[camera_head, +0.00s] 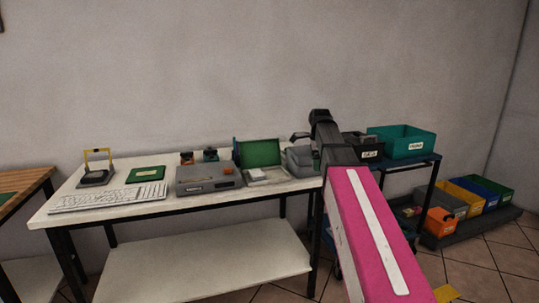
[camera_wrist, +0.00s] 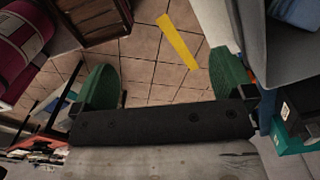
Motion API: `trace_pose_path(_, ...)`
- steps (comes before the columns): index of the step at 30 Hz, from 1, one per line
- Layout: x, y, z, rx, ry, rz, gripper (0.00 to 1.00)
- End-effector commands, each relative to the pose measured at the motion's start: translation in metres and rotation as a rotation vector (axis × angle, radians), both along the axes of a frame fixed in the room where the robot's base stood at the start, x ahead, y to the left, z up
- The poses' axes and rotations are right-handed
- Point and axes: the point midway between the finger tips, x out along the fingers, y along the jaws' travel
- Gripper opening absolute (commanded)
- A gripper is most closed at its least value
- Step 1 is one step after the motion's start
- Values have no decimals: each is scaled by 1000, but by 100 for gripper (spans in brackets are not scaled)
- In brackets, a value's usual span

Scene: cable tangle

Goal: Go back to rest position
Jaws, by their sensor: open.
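My gripper (camera_wrist: 165,72) shows in the wrist view with its two green fingers wide apart. Only tiled floor and a strip of yellow floor tape (camera_wrist: 178,42) show between the fingers, and nothing is held. In the head view my pink arm rises from the lower right. Its dark wrist end is above the right end of the white table (camera_head: 215,247), near the small cart; the fingers are not clear there.
The table top holds a white keyboard (camera_head: 108,197), a grey box (camera_head: 208,179), a green board (camera_head: 146,174) and a green-screened device (camera_head: 260,153). A teal bin (camera_head: 402,141) stands on the cart at right. Coloured bins (camera_head: 462,197) sit low beyond it.

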Motion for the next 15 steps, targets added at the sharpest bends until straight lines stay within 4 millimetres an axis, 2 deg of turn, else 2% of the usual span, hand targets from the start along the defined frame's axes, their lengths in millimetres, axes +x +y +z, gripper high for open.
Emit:
trace_pose_path(1,-8,0,-19,0,4,53,100)
trace_pose_path(6,-27,0,-83,0,5,299,100)
trace_pose_path(15,-72,0,-184,0,3,738,100)
